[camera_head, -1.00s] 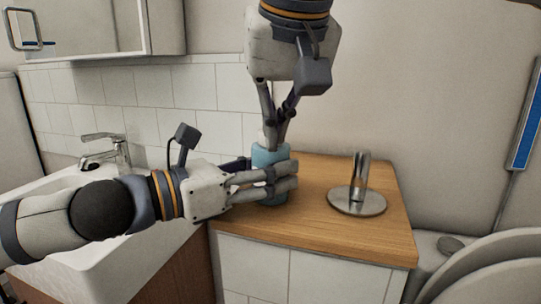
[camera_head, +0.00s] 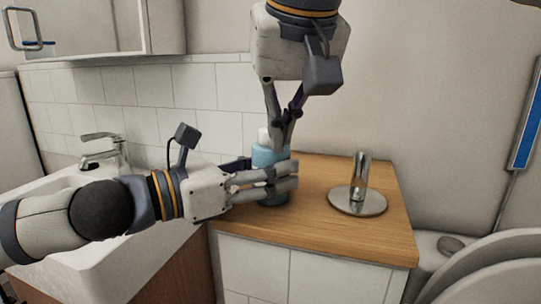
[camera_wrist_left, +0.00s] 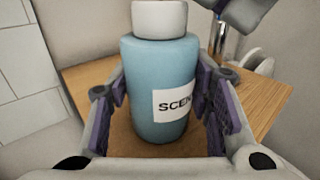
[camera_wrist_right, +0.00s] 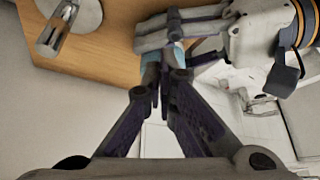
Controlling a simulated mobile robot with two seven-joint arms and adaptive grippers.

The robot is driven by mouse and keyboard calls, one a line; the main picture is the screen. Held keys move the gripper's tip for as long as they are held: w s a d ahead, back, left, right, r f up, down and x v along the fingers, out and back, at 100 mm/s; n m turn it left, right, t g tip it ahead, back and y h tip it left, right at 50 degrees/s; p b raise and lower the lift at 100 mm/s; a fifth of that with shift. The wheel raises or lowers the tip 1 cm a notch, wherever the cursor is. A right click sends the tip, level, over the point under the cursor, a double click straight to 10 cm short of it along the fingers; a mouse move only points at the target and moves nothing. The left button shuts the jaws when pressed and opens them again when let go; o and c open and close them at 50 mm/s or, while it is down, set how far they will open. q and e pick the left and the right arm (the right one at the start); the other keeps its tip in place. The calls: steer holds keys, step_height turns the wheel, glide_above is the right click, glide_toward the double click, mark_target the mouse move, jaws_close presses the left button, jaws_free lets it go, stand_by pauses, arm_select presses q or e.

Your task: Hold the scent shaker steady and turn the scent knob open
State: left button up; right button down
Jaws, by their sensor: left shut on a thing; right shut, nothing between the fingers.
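The scent shaker is a light blue bottle (camera_head: 265,157) standing upright on the wooden counter; its label, partly hidden, reads "SCEN" in the left wrist view (camera_wrist_left: 158,85). Its white knob (camera_head: 263,135) is on top and also shows in the left wrist view (camera_wrist_left: 159,18). My left gripper (camera_head: 292,175) is shut around the bottle's body from the left. My right gripper (camera_head: 283,145) points down from above, its fingers shut and empty, just right of the knob. In the right wrist view its fingertips (camera_wrist_right: 160,78) hide most of the bottle.
A chrome post on a round metal base (camera_head: 357,200) stands on the counter (camera_head: 320,232) to the right. A white sink with a faucet (camera_head: 103,150) is at the left. The tiled wall is close behind. The counter's front right is clear.

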step_height(320, 180, up, 6)
stand_by(0.4)
step_height(320, 180, down, 6)
steer(key=shift+a, duration=0.25)
stand_by(0.4)
steer(key=shift+w, duration=0.4)
stand_by(0.6)
arm_select(q)
steer(key=shift+s, duration=0.1)
arm_select(e)
steer(key=shift+w+d+f, duration=0.1)
steer(key=shift+d+f, duration=0.05)
